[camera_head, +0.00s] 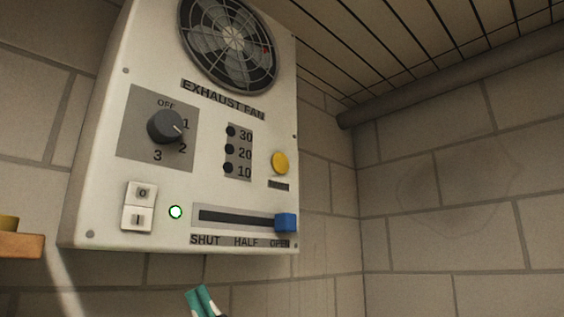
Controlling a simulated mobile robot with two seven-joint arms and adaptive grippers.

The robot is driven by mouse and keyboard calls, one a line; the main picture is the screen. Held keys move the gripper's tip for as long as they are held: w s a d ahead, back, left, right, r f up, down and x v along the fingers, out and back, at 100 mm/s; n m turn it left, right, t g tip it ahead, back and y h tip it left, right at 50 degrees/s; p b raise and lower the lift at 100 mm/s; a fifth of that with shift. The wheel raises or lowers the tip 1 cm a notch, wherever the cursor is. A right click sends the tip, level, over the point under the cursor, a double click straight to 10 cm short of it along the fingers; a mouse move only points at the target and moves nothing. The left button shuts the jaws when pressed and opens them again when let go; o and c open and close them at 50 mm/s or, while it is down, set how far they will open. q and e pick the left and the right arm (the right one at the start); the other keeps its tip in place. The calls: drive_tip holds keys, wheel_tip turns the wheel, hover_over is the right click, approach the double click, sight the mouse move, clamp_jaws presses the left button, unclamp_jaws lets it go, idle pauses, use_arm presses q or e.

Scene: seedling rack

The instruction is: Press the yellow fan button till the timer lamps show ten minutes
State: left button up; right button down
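The yellow fan button (280,162) is on the right side of a white exhaust fan panel (105,200) on the wall, above a small dark label. The timer lamps, marked 30 (231,131), 20 (229,149) and 10 (228,168), stand in a column left of the button and all look dark. My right gripper (200,295) shows at the bottom edge, below the panel and to the lower left of the button, touching nothing I can see. Its teal fingertips lie together, with nothing visible between them. My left gripper is out of view.
The panel also has a rotary knob (164,127), a rocker switch (139,206), a lit green lamp (176,212) and a slider with a blue handle (286,222) at OPEN. The fan grille (230,42) is above. A wooden shelf edge (20,246) is at left.

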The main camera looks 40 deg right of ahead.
sight(281, 163)
drive_tip(key=s+a+r+n+g+y, duration=0.1)
drive_tip(key=r+n+g, duration=0.1)
drive_tip(key=n+g, duration=0.1)
drive_tip(key=s+a+r+n+g+y, duration=0.1)
drive_tip(key=s+r+n+g+y, duration=0.1)
drive_tip(key=n, duration=0.4)
drive_tip(key=s+a+r+n+g+y, duration=0.1)
drive_tip(key=r+n+g, duration=0.2)
drive_tip(key=n+g, duration=0.2)
drive_tip(key=shift+s+y, duration=0.2)
drive_tip(key=shift+y, duration=0.1)
drive_tip(key=s+d+r+m+t+h, duration=0.1)
drive_tip(key=s+d+r+t+h, duration=0.3)
drive_tip(key=h, duration=0.6)
drive_tip(key=s+d+r+m+t+h, duration=0.2)
drive_tip(key=s+d+r+t+h, duration=0.2)
drive_tip(key=d+r+t+h, duration=0.5)
drive_tip(key=d+r+h, duration=0.1)
drive_tip(key=d, duration=0.3)
drive_tip(key=shift+r, duration=0.4)
drive_tip(key=shift+w+a+p, duration=0.2)
drive_tip(key=shift+w+p, duration=0.05)
drive_tip(key=shift+w, duration=1.95)
drive_tip(key=shift+w+a+p, duration=0.15)
drive_tip(key=shift+w+p, duration=0.05)
drive_tip(key=shift+w, duration=2)
drive_tip(key=shift+w, duration=0.15)
